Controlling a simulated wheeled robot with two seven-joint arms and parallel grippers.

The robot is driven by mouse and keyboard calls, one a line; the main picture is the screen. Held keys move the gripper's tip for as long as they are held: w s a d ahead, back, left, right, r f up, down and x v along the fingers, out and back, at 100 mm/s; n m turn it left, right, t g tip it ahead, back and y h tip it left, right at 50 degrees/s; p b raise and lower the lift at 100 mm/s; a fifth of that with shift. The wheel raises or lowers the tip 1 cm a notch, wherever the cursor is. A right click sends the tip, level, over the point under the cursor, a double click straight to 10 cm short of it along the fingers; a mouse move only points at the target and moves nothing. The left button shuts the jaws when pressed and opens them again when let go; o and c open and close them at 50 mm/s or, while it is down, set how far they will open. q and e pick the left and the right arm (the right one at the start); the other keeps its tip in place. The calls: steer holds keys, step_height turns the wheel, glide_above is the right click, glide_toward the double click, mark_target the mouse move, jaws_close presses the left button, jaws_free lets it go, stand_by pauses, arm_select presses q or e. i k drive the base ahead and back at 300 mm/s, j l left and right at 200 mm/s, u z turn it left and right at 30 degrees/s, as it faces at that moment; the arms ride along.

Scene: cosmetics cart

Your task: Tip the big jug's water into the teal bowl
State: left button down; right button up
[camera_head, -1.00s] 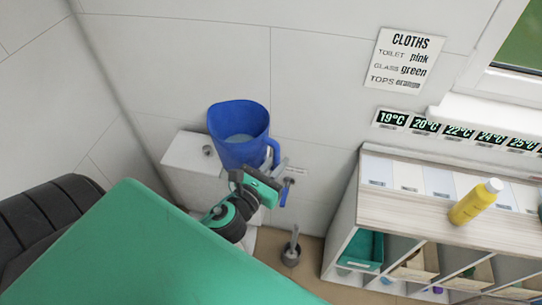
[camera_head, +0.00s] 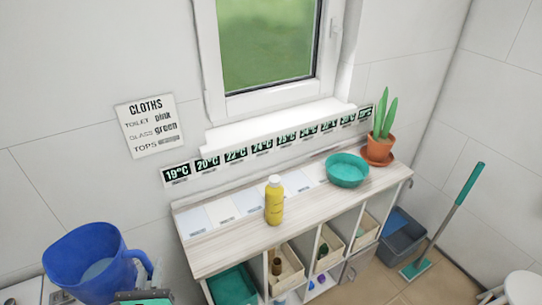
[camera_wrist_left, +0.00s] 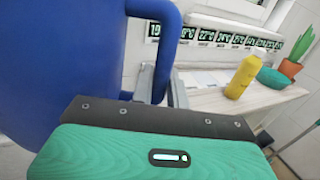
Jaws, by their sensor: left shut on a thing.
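The big blue jug (camera_head: 85,270) is at the lower left of the head view, roughly upright, its open top facing up. Its blue body (camera_wrist_left: 55,60) and handle (camera_wrist_left: 168,40) fill the left of the left wrist view. My left gripper (camera_head: 146,268) is shut on the jug's handle. Its fingers also show in the wrist view (camera_wrist_left: 160,85). The teal bowl (camera_head: 347,170) stands on the wooden shelf top, well to the right of the jug; it also shows in the wrist view (camera_wrist_left: 273,77). My right gripper is not in view.
A yellow bottle (camera_head: 274,203) stands on the shelf unit (camera_head: 225,250), between jug and bowl. The window sill (camera_head: 285,125) and temperature labels are behind. A grey bucket (camera_head: 402,235) and a mop stand at right.

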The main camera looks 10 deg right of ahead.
mark_target(344, 171)
steer(key=l+z, duration=0.2)
steer(key=l, duration=1.05)
steer(key=l+z, duration=0.2)
steer(key=l, duration=1)
